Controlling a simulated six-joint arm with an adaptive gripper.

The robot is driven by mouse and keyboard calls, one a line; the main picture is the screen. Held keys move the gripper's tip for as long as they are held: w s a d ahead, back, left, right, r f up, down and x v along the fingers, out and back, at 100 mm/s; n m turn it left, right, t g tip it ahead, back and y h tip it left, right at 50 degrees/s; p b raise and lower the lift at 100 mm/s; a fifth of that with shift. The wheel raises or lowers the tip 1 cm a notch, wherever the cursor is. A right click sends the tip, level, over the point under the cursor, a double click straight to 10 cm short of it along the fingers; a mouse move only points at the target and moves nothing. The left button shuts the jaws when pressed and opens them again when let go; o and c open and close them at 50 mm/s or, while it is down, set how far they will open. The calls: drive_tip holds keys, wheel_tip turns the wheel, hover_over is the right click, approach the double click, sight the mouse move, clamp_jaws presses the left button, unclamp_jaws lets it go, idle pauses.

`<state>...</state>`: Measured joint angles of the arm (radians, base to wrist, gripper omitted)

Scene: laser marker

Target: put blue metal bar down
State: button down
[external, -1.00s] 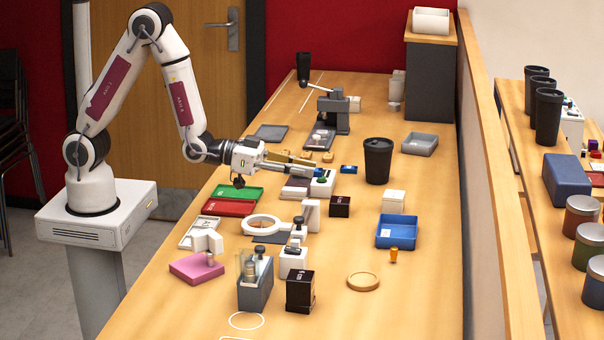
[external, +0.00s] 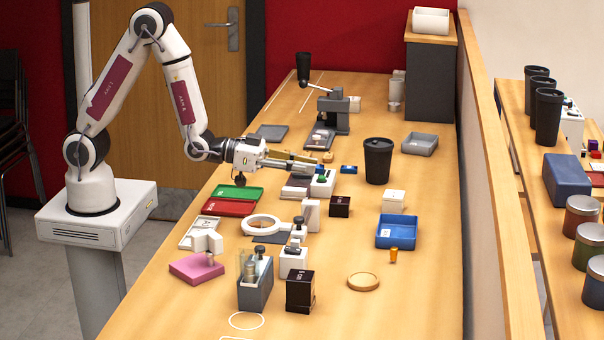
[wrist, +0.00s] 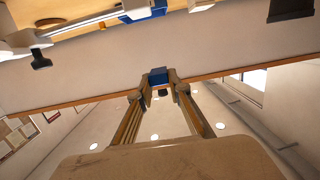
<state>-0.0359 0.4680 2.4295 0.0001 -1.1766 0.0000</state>
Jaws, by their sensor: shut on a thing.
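My gripper (wrist: 158,84) is shut on the blue metal bar (wrist: 158,76), which shows as a small blue block between the fingertips in the wrist view. The bar is small there and hard to make out against the box.
A black cup (external: 377,160) stands to the right of my gripper. Green (external: 237,192) and red (external: 228,207) trays lie to the left, a blue tray (external: 397,231) to the right. A grey press (external: 336,112) stands behind.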

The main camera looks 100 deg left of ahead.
drive_tip(key=s+a+f+n+g+y, duration=0.1)
drive_tip(key=s+a+n+y, duration=0.15)
drive_tip(key=a, duration=0.65)
drive_tip(key=s+a+f+n+y, duration=0.15)
drive_tip(key=s+a, duration=0.25)
drive_tip(key=a, duration=0.6)
drive_tip(key=s+a+f+n+g+y, duration=0.1)
drive_tip(key=s+a+y, duration=0.2)
drive_tip(key=a, duration=0.6)
drive_tip(key=s+a+f, duration=0.1)
drive_tip(key=s+a, duration=0.2)
drive_tip(key=s, duration=0.1)
drive_tip(key=s+a+f, duration=0.1)
drive_tip(key=s+a, duration=0.7)
drive_tip(key=s, duration=0.1)
drive_tip(key=shift+f, duration=0.4)
drive_tip(key=s+d+m+t+h, duration=0.1)
drive_tip(key=d+m+h, duration=0.2)
drive_tip(key=d, duration=0.3)
drive_tip(key=shift+s+d+r+t+h, duration=0.2)
drive_tip(key=shift+s+r+t+h, duration=0.15)
drive_tip(key=shift+h, duration=0.45)
drive_tip(key=shift+f, duration=0.1)
drive_tip(key=shift+f, duration=2.8)
